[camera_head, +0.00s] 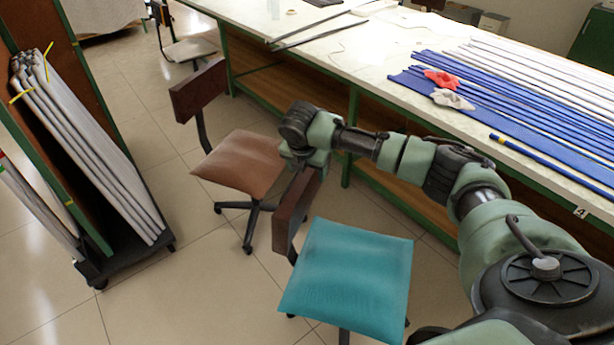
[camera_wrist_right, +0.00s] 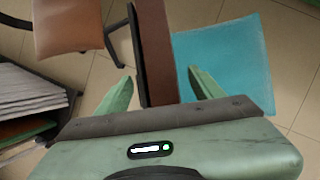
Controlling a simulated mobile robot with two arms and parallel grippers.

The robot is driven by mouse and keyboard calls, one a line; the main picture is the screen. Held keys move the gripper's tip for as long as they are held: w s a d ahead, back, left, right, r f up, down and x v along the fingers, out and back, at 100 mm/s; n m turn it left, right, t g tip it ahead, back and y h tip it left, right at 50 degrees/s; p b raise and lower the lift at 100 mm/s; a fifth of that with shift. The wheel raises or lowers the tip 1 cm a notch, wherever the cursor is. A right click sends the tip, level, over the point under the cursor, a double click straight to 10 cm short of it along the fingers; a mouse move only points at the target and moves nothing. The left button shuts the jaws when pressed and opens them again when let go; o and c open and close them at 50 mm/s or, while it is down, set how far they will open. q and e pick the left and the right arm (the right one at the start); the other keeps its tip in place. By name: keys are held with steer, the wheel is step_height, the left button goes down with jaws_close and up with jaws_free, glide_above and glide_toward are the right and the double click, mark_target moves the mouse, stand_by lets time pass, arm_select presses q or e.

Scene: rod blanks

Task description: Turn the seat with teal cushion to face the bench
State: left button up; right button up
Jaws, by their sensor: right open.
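The seat with teal cushion (camera_head: 347,268) stands on the floor in front of the bench. Its brown backrest (camera_head: 285,215) is at the cushion's left side, so the seat faces right in the head view. My right gripper (camera_head: 304,163) is over the top of this backrest. In the right wrist view, its two green fingers (camera_wrist_right: 160,74) are open, one on each side of the backrest (camera_wrist_right: 157,45), with visible gaps; the teal cushion (camera_wrist_right: 225,60) lies to the right. The bench (camera_head: 395,65) runs across the upper right. My left gripper is out of view.
A chair with brown cushion (camera_head: 243,160) stands close behind the teal one. A cart (camera_head: 100,150) with grey panels is at the left. Blue rods (camera_head: 500,100) and white rods (camera_head: 540,65) lie on the bench. Floor is clear between the cart and the teal seat.

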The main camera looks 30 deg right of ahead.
steer(key=x, duration=0.4)
steer(key=shift+f, duration=0.15)
jaws_close()
